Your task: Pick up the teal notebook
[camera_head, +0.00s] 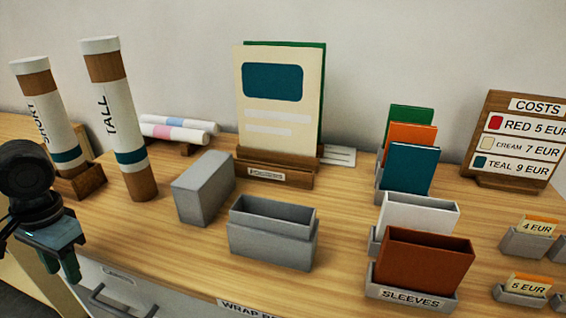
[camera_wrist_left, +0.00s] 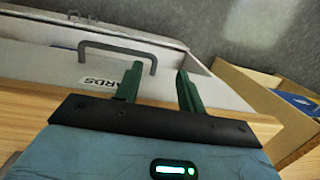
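The teal notebook (camera_head: 411,169) stands upright in the head view, right of centre. It is the front one of a row, with an orange notebook (camera_head: 408,137) and a green notebook (camera_head: 411,115) behind it in a grey holder. Its lower edge is hidden behind a white sleeve. My left gripper (camera_head: 62,270) is low at the far left of the head view, well away from the notebook. In the left wrist view its two green fingers (camera_wrist_left: 160,88) are apart with nothing between them. My right gripper is in neither view.
A white sleeve (camera_head: 418,217) and a brown sleeve (camera_head: 424,260) stand in front of the teal notebook. Grey boxes (camera_head: 271,242), a cream display board (camera_head: 277,130) and tall tubes (camera_head: 122,125) stand to the left. A price sign (camera_head: 517,142) stands right. A drawer handle (camera_wrist_left: 118,50) faces my left gripper.

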